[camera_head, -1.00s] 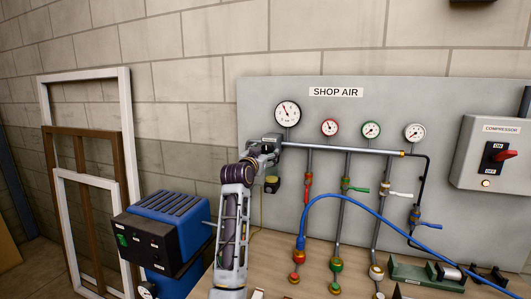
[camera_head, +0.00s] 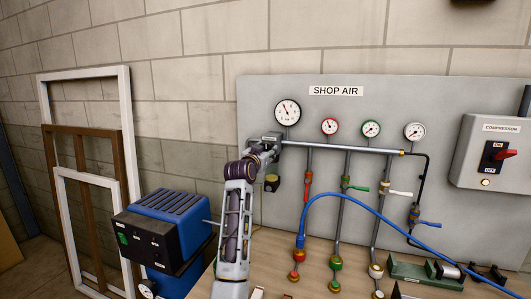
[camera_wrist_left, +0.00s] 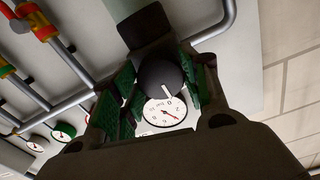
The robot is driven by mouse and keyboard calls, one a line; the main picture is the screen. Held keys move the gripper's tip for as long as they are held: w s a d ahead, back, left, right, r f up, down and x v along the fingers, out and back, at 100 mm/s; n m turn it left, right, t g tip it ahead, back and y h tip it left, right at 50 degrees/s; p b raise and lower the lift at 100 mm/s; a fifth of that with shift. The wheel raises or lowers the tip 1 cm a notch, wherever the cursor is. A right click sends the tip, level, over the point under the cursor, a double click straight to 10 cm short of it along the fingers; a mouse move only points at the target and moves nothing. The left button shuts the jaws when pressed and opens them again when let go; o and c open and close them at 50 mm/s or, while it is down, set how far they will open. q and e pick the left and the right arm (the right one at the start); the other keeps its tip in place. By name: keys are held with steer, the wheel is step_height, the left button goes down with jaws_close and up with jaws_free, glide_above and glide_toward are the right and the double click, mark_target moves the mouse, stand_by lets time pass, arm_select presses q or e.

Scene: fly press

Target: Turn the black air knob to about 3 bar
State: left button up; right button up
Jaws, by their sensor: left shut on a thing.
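The black air knob (camera_wrist_left: 158,76) shows in the left wrist view, with a white pointer line on its face. My left gripper (camera_wrist_left: 150,92) has its green-padded fingers on either side of the knob and is shut on it. In the head view, my left gripper (camera_head: 268,142) is at the left end of the grey pipe and hides the knob. The large white pressure gauge (camera_head: 287,112) is just above; its needle points up and left, but its numbers are too small to read. Its dial also shows in the left wrist view (camera_wrist_left: 167,112). My right gripper is not in view.
Smaller gauges, red (camera_head: 329,127), green (camera_head: 371,130) and white (camera_head: 415,131), stand right of the large one. A blue hose (camera_head: 375,204) arches over the bench. A filter bowl (camera_head: 271,184) hangs below the gripper. A blue machine (camera_head: 170,225) stands at left.

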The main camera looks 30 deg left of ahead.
arm_select(q)
steer(key=shift+c, duration=0.2)
steer(key=shift+n+p, duration=0.3)
steer(key=shift+n, duration=0.1)
steer(key=n+p, duration=0.2)
steer(key=n, duration=0.1)
steer(key=shift+n+p, duration=0.55)
steer(key=shift+n, duration=0.55)
steer(key=o, duration=1)
